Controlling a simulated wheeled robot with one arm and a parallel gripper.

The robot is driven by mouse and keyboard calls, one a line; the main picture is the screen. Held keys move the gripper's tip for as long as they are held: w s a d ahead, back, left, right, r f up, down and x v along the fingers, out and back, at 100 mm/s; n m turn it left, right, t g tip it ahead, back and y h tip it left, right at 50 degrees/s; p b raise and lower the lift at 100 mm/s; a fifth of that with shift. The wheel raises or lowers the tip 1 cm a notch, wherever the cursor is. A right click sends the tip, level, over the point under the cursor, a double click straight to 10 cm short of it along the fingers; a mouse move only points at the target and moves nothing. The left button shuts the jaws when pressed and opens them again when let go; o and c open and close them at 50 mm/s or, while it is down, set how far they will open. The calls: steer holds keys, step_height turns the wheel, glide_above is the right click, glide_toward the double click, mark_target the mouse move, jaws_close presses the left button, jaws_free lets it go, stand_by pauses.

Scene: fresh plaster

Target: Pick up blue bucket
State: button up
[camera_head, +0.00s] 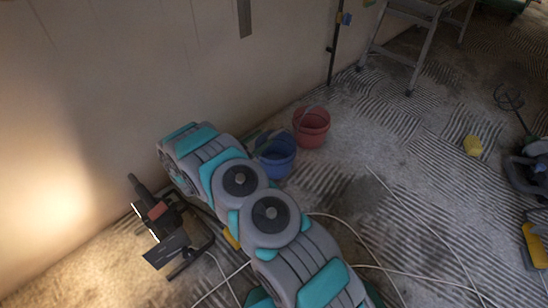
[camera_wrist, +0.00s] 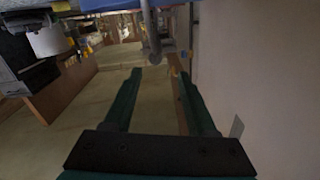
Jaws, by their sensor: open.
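The blue bucket (camera_head: 277,160) stands upright on the floor near the wall in the head view, just beyond my arm, which hides part of its left side. A thin dark bar crosses its rim; I cannot tell whether it is the handle or part of my gripper. In the wrist view my gripper (camera_wrist: 160,74) has two dark green fingers spread apart with nothing between them. A blue edge and a grey curved metal piece lie at the top of that view, beyond the fingertips; I cannot tell whether they belong to the bucket.
A red bucket (camera_head: 312,128) stands close behind the blue one. A light stand (camera_head: 160,215) is left of my arm by the wall. White cables (camera_head: 400,271) cross the floor. A metal trestle (camera_head: 410,45) stands at the back; a yellow block (camera_head: 473,146) lies at right.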

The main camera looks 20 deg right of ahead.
mark_target(271, 137)
steer(key=shift+d+f, duration=0.2)
steer(key=shift+f, duration=0.5)
steer(key=shift+b+x, duration=0.3)
steer(key=shift+x, duration=0.8)
steer(key=x, duration=0.2)
steer(key=b+x, duration=0.1)
steer(key=x, duration=0.1)
steer(key=shift+d+f, duration=0.2)
steer(key=shift+f, duration=0.05)
steer(key=shift+w+d, duration=0.15)
steer(key=shift+d, duration=0.25)
steer(key=shift+c, duration=0.3)
jaws_close()
